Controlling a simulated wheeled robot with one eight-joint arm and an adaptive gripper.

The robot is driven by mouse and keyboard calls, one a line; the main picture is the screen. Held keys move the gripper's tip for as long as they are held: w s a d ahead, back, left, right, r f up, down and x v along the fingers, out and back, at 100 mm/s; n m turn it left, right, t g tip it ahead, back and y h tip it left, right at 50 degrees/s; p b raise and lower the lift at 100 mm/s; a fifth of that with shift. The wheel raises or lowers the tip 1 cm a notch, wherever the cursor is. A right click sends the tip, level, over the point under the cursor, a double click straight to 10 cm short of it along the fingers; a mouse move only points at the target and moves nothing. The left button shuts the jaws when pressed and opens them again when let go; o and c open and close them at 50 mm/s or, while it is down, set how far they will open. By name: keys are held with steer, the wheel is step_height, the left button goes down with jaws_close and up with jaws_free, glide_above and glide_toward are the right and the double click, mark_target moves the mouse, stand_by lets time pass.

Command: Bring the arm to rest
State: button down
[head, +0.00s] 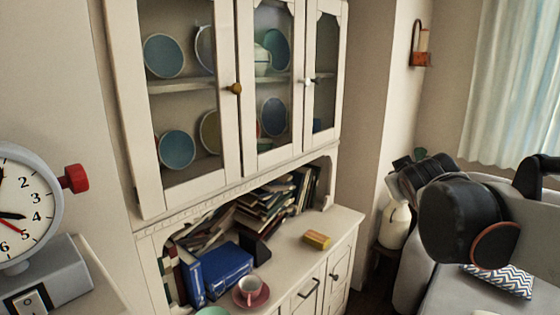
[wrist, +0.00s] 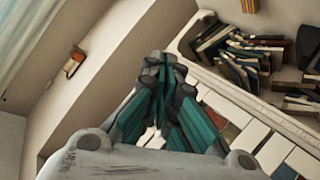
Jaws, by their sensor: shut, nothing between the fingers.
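My gripper (wrist: 165,62) shows in the wrist view with its teal and grey fingers together at the tips and nothing between them. It is in the air, apart from the cabinet and books behind it. In the head view my dark and grey arm (head: 457,218) reaches in from the right edge, in front of the wall corner and the right part of the room. The fingertips are not clear in that view.
A white cabinet (head: 232,90) with glass doors holds plates. A scale (head: 40,270) stands at left. A wall lamp (head: 421,45) hangs at back.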

steer(key=s+a+f+m+g+y+b, duration=0.1)
steer(key=s+a+f, duration=0.3)
steer(key=s+f, duration=0.6)
steer(key=s+a+f+m+g+y+b, duration=0.1)
steer(key=s+a+f+g, duration=0.3)
steer(key=s+f, duration=0.6)
steer(key=s+m+y, duration=0.1)
steer(key=s, duration=0.5)
steer(key=shift+g+y, duration=0.3)
